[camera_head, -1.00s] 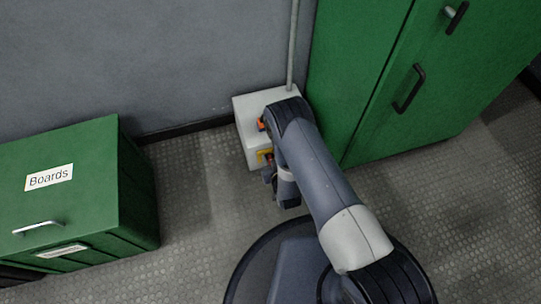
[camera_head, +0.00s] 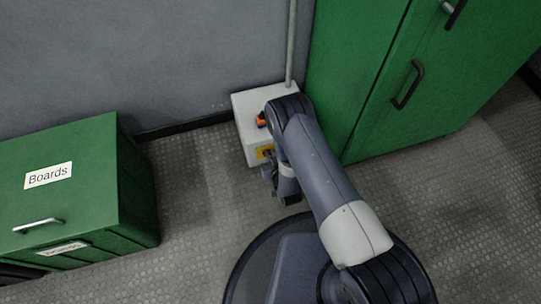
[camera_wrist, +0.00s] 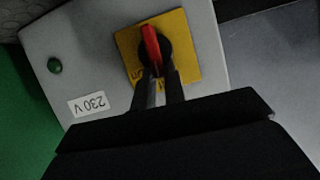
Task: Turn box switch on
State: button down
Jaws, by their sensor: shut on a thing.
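On the plate is a rotary switch with a red handle (camera_wrist: 151,43) on a black round base. The handle is slightly tilted in the wrist view. My gripper (camera_wrist: 159,76) has its two dark fingers at the handle and is shut on it. The plate's lettering is partly hidden by the fingers. In the head view the gripper is mostly hidden by the wrist.
A green lamp or button (camera_wrist: 55,65) and a 230 V label (camera_wrist: 89,104) are on the box face. An orange and black part (camera_head: 261,119) shows at the box top. A green cabinet (camera_head: 365,95) stands close right, a green Boards drawer unit (camera_head: 80,150) left.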

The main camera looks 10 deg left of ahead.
jog(key=m+y, duration=0.1)
jog(key=m, duration=0.1)
jog(key=w+d+f+m+g+y, duration=0.1)
jog(key=m+y, duration=0.1)
jog(key=m, duration=0.1)
jog(key=d+m+y, duration=0.1)
jog(key=m+y, duration=0.1)
jog(key=m, duration=0.1)
jog(key=shift+w+d+f, duration=0.1)
jog(key=shift+w+f, duration=0.2)
jog(key=shift+w, duration=0.05)
dwell(0.6)
jog(key=c, duration=1.5)
grip_release()
jog(key=shift+o, duration=0.2)
jog(key=shift+s+d, duration=0.1)
